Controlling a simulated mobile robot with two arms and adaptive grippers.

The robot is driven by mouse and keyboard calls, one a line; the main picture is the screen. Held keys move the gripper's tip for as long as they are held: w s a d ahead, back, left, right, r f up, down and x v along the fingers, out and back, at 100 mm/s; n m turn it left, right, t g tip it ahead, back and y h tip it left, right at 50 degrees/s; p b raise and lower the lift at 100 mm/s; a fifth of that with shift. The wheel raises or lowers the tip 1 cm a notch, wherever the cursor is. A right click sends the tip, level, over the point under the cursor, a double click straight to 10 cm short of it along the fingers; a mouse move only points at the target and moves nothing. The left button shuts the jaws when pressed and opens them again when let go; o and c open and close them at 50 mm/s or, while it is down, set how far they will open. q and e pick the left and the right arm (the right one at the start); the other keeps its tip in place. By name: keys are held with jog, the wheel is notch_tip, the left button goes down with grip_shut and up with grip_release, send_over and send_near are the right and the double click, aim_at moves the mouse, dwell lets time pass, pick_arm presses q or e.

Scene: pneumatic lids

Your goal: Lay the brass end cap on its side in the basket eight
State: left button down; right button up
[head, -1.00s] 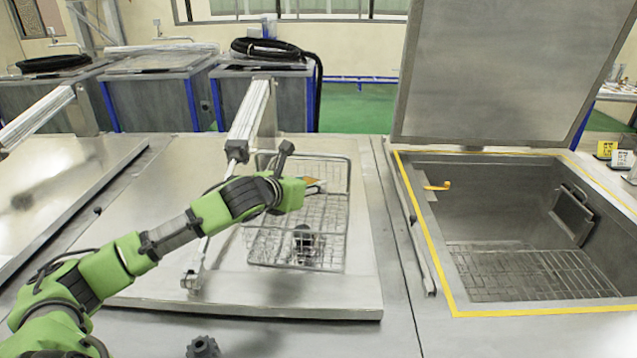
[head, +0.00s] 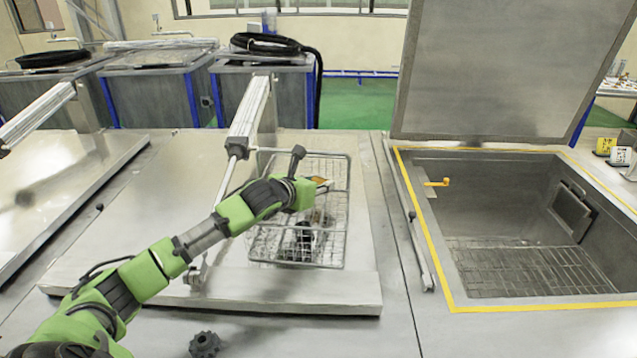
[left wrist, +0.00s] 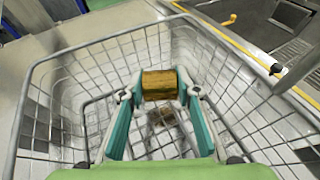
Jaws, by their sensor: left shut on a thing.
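The brass end cap (left wrist: 159,85) is a short golden-brown piece between the fingertips of my left gripper (left wrist: 160,92), seen in the left wrist view. The gripper is shut on it and holds it inside the outline of the wire basket (left wrist: 98,43), above the mesh floor. In the head view the left gripper (head: 320,184) is over the far part of the basket (head: 297,264), largely hidden behind its own wrist. A small brownish patch lies below the cap; I cannot tell what it is. My right gripper is not in view.
Dark parts (head: 303,238) sit in the basket's near half. The basket stands on a closed metal lid (head: 140,235). An open tank (head: 490,180) with a yellow border and raised lid (head: 500,70) is at right. A dark toothed knob (head: 205,344) is at the front.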

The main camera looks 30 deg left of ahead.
pick_arm(q)
jog(key=shift+s+d+f, duration=0.1)
jog(key=shift+s+f, duration=0.05)
jog(key=shift+f, duration=0.25)
jog(key=c, duration=1.5)
grip_release()
jog(key=shift+s+f, duration=0.1)
jog(key=shift+f, duration=0.15)
jog(key=shift+s+r, duration=0.15)
jog(key=shift+r, duration=0.45)
jog(key=shift+r+b+v, duration=0.2)
jog(key=shift+b+v, duration=0.6)
jog(key=shift+v, duration=2.05)
jog(key=shift+r+b+v, duration=0.2)
jog(key=shift+b+v, duration=0.55)
jog(key=shift+v, duration=2.15)
